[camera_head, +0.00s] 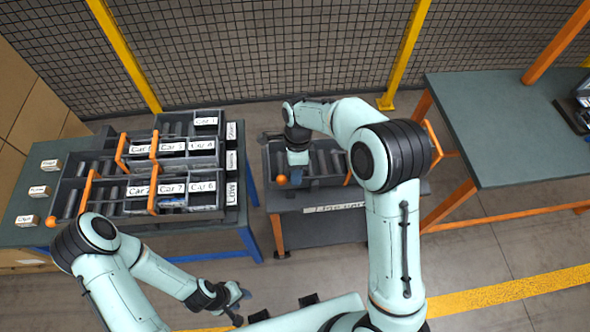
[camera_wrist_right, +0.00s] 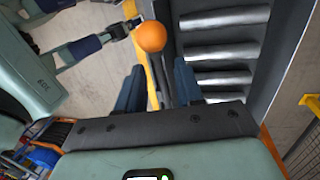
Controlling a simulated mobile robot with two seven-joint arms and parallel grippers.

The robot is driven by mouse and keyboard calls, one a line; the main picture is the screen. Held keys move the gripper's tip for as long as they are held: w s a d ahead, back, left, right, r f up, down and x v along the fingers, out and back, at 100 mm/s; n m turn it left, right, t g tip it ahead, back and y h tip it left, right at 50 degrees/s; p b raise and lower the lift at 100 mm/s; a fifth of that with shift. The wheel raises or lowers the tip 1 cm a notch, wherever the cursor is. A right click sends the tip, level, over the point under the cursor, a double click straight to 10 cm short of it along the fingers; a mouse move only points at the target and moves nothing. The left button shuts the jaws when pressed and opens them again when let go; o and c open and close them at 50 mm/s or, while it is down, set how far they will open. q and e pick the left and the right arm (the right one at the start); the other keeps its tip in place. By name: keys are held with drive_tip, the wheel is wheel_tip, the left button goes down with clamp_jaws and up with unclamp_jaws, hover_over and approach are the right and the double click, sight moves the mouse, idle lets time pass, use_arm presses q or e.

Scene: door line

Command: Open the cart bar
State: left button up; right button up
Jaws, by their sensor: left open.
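The cart (camera_head: 322,199) is a dark tray of rollers with a white label on its front, standing in the middle of the head view. A dark bar (camera_wrist_right: 162,78) with an orange ball knob (camera_wrist_right: 151,37) is at the tray's side; the knob also shows in the head view (camera_head: 281,180). My right gripper (camera_wrist_right: 159,82) points down at the cart's left end. Its blue fingers are apart, one on each side of the bar; contact cannot be told. My left gripper (camera_head: 238,298) is open and empty, low in front of the cart.
A rack table (camera_head: 190,236) with labelled roller lanes and orange bars stands to the left. A grey-green table (camera_head: 510,130) with orange legs stands to the right. A mesh fence (camera_head: 270,50) with yellow posts closes the back.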

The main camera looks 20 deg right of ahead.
use_arm(q)
drive_tip(key=shift+w+r+p, duration=0.9)
drive_tip(key=shift+w+r, duration=0.3)
drive_tip(key=shift+r, duration=0.05)
use_arm(e)
drive_tip(key=v, duration=1.3)
drive_tip(key=shift+r, duration=0.2)
